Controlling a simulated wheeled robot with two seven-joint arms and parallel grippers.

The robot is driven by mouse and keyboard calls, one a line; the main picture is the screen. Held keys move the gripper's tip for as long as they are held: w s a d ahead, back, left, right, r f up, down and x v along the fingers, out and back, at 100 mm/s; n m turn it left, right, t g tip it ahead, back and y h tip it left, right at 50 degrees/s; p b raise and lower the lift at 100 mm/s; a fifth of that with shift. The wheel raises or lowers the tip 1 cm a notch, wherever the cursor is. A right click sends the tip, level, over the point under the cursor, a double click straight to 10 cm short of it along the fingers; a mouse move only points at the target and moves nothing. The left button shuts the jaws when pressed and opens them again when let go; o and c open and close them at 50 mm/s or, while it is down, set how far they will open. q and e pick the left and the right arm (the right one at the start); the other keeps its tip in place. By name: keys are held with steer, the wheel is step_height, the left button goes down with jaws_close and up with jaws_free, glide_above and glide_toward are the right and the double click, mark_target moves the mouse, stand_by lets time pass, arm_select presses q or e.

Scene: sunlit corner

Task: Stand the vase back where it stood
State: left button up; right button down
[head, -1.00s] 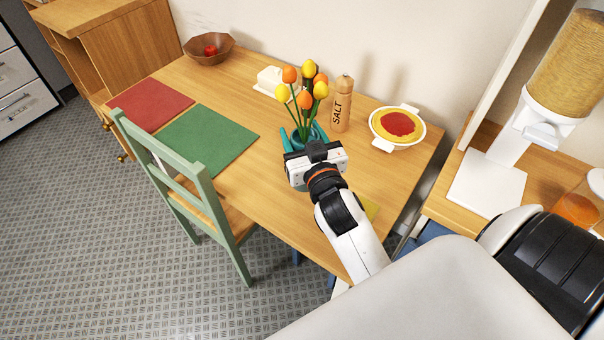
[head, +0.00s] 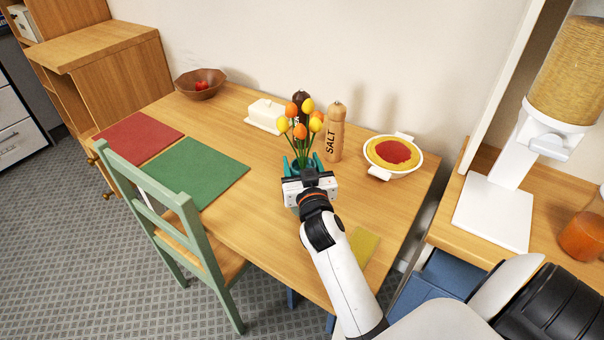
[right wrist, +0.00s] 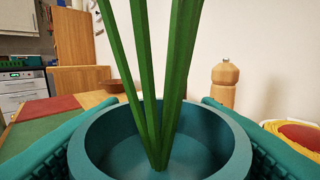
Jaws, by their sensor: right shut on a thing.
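The teal vase (right wrist: 160,128) holds green stems and shows large in the right wrist view, upright between the ridged teal fingers of my right gripper (right wrist: 160,150). In the head view, my right gripper (head: 304,168) is shut on the vase near the table's right half. The wrist of that arm hides most of the vase. Orange and yellow tulips (head: 300,122) rise above it. I cannot tell whether its base touches the table. My left gripper is in neither view.
The wooden table (head: 235,220) carries a salt mill (head: 335,132) and a white dish (head: 415,165) close by on the right. A white butter dish (head: 264,115) and a dark mill stand behind. Green (head: 193,173) and red mats lie left. A yellow mat (head: 363,246) lies in front.

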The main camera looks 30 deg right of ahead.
steer(key=shift+f, duration=1)
steer(key=shift+c, duration=2.3)
jaws_free()
steer(key=shift+f, duration=0.2)
steer(key=shift+r, duration=0.1)
